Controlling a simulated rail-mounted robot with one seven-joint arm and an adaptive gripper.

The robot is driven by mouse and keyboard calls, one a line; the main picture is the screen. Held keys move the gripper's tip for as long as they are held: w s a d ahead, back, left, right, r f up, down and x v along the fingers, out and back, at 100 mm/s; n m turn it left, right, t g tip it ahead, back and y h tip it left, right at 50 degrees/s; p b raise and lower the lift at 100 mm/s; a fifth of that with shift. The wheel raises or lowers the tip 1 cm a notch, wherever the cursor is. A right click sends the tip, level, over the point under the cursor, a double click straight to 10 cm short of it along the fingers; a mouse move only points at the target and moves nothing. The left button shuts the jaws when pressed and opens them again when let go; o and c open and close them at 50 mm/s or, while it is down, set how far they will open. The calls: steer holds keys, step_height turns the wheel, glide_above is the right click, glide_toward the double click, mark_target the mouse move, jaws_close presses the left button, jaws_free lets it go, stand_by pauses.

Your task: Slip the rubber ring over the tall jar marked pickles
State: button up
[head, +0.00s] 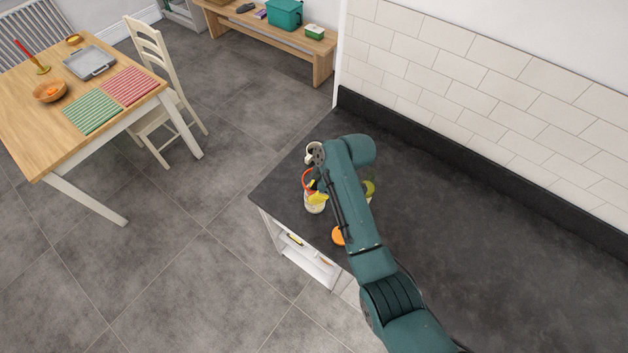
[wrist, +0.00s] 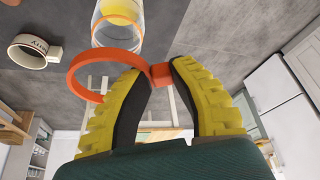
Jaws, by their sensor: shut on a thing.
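My gripper (wrist: 160,78) has yellow fingers with dark pads. They are shut on the tab of an orange-red rubber ring (wrist: 75,75), whose loop sticks out to the left in the wrist view. The ring also shows in the head view (head: 306,176), beside my gripper (head: 317,192). A glass jar with yellow contents (wrist: 117,28) is just beyond the ring in the wrist view; the ring is not around it. In the head view a pale jar (head: 315,207) stands below the fingers. Another jar with yellow-green contents (head: 369,188) is partly hidden by my arm. No pickles mark is readable.
An orange round thing (head: 338,236) is near the counter's front edge. The dark counter (head: 490,220) is clear to the right.

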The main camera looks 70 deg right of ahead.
steer(key=shift+f+b, duration=2.3)
steer(key=shift+f, duration=0.35)
steer(key=shift+f+b, duration=0.5)
steer(key=shift+f, duration=0.25)
jaws_close()
steer(key=shift+a+f+b, duration=0.15)
steer(key=shift+f+b, duration=0.5)
steer(key=shift+f, duration=0.65)
steer(key=o, duration=0.9)
jaws_free()
steer(key=shift+o, duration=1.1)
steer(key=shift+s, duration=0.1)
steer(key=shift+s+a, duration=0.1)
steer(key=shift+w+r, duration=0.2)
steer(key=shift+r, duration=0.05)
steer(key=o, duration=0.5)
steer(key=shift+d+r, duration=0.1)
steer(key=shift+d, duration=0.1)
